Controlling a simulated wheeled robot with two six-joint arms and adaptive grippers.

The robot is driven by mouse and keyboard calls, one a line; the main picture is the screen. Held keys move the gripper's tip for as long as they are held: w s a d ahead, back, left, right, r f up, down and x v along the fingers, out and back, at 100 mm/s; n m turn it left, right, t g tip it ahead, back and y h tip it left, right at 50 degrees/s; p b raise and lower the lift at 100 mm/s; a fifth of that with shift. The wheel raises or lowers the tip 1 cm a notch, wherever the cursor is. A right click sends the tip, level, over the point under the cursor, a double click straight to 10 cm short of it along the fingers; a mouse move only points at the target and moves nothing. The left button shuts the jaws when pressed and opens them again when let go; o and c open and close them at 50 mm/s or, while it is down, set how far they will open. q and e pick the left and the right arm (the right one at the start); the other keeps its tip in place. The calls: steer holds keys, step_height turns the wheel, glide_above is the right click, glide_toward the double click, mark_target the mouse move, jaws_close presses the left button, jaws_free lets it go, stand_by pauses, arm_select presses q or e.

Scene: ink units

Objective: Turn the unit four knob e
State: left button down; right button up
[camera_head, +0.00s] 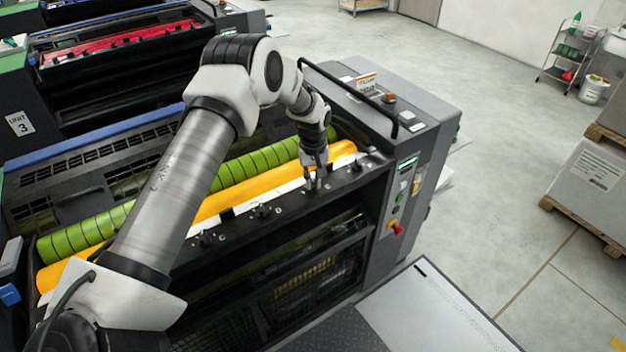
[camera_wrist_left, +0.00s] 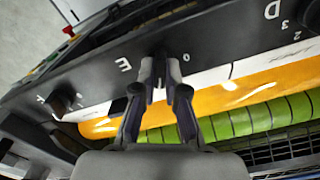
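Knob e (camera_wrist_left: 160,60) is a small black knob on the dark front rail of the unit, between a white letter E and a 0 in the left wrist view. My left gripper (camera_wrist_left: 160,72) is at this knob, with its two fingers close together on either side of it. The fingers hide most of the knob, and its pointer cannot be read. In the head view my left gripper (camera_head: 316,186) reaches down to the right part of the rail. My right gripper is not in view.
Another knob (camera_wrist_left: 62,102) is on the rail to the left in the wrist view. An orange roller (camera_head: 238,192) and a green roller (camera_head: 258,163) lie behind the rail. A black handrail (camera_head: 352,93) and a grey control cabinet (camera_head: 420,150) stand to the right.

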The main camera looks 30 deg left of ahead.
arm_select(q)
steer(key=shift+m, duration=0.3)
steer(key=shift+f+m+b, duration=0.1)
steer(key=shift+m+b, duration=0.3)
steer(key=shift+b, duration=0.05)
steer(key=m+b, duration=0.1)
steer(key=m, duration=0.2)
steer(key=m+b, duration=0.2)
steer(key=m, duration=0.3)
steer(key=shift+d+m, duration=0.1)
steer(key=shift+m, duration=0.2)
stand_by(0.3)
steer(key=c, duration=1.2)
jaws_free()
steer(key=shift+s, duration=0.1)
